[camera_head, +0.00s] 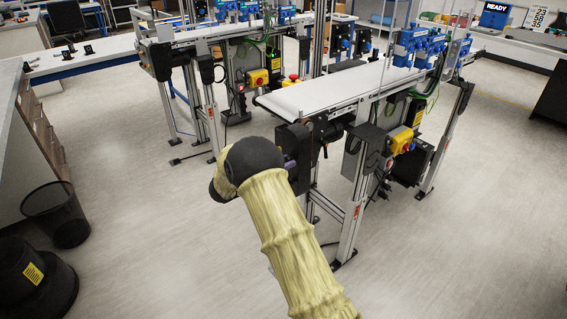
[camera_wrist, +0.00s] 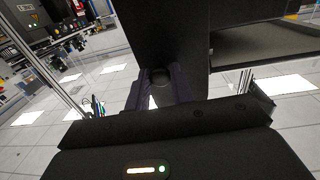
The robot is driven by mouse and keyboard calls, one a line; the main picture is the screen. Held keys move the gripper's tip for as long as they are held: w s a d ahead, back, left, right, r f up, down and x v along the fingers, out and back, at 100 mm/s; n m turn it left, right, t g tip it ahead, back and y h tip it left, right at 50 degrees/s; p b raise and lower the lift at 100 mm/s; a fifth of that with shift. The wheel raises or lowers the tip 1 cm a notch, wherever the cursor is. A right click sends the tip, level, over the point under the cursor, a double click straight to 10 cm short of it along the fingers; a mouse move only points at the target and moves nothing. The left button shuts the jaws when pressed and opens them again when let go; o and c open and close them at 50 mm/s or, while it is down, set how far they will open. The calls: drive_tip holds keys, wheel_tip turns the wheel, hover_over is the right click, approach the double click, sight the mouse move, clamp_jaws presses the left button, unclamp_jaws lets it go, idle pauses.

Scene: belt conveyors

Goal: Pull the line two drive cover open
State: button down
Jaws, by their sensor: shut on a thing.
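The drive cover (camera_head: 292,138) is a black box-like panel at the near left end of the closer conveyor. In the wrist view the dark cover (camera_wrist: 160,38) fills the upper middle. Its small dark round knob (camera_wrist: 160,76) sits between the two fingers of my gripper (camera_wrist: 160,84), which is shut on it. In the head view my gripper (camera_head: 290,164) is mostly hidden behind my dark wrist, close against the cover. I cannot tell from these views whether the cover stands away from its housing.
The closer conveyor's white belt (camera_head: 335,90) runs to the back right. Below it are a yellow switch box (camera_head: 401,139) and metal legs. A second conveyor (camera_head: 225,30) stands behind. The floor between is clear.

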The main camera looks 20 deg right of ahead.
idle(0.4)
drive_tip(key=c, duration=1.2)
unclamp_jaws()
drive_tip(key=shift+a, duration=0.1)
drive_tip(key=v, duration=1.7)
drive_tip(key=shift+a+b, duration=0.15)
drive_tip(key=shift+b, duration=0.25)
